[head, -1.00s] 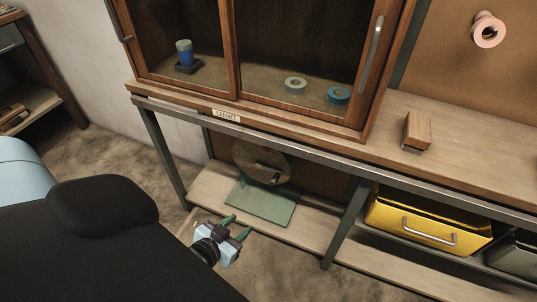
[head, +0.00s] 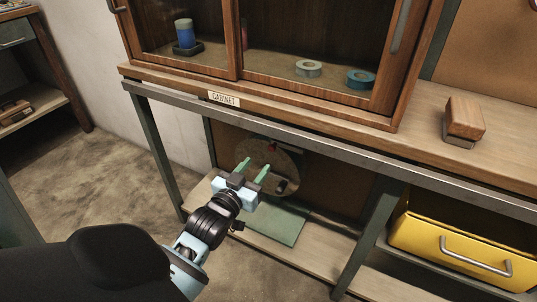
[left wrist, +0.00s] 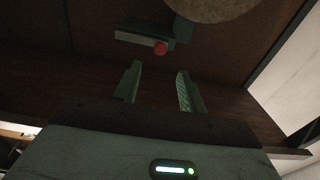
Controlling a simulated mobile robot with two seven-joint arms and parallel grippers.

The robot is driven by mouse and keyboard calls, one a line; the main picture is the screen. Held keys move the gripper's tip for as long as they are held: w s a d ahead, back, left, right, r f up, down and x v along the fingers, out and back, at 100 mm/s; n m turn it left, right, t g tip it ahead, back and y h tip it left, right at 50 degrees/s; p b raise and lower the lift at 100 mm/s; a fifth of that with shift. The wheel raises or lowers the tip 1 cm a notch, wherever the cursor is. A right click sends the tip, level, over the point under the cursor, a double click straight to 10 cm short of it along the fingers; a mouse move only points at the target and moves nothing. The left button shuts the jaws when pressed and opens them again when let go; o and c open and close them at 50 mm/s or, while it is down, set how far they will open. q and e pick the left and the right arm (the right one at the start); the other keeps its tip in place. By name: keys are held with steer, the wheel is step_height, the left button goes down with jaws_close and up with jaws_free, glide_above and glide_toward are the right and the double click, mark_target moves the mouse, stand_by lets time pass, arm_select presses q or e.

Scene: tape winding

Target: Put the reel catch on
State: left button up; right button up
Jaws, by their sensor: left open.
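The reel, a round tan disc (head: 287,158), stands upright under the bench above a green base plate (head: 283,226). Its edge also shows at the top of the left wrist view (left wrist: 212,8). A short grey-green bar (left wrist: 132,38) with a red round knob (left wrist: 160,48), which looks like the catch, lies just beyond my fingertips. Which way it is set I cannot tell. My left gripper (head: 253,168) is open and empty in front of the reel, hiding its lower left; in the left wrist view its fingers (left wrist: 158,72) stand apart below the knob. My right gripper is not in view.
The bench edge (head: 330,150) runs above the reel, with a cabinet (head: 240,75) on top. Bench legs (head: 155,150) stand on both sides of the reel. A yellow drawer (head: 455,245) is at right. A wooden block (head: 466,118) lies on the bench.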

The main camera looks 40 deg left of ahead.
mark_target(271, 149)
arm_select(q)
steer(key=b+x, duration=0.2)
steer(key=x, duration=0.4)
steer(key=shift+w+f, duration=0.1)
steer(key=shift+w, duration=0.15)
steer(key=shift+w+a, duration=0.1)
steer(key=shift+w, duration=0.3)
steer(key=shift+c, duration=0.7)
steer(key=c, duration=0.5)
jaws_close()
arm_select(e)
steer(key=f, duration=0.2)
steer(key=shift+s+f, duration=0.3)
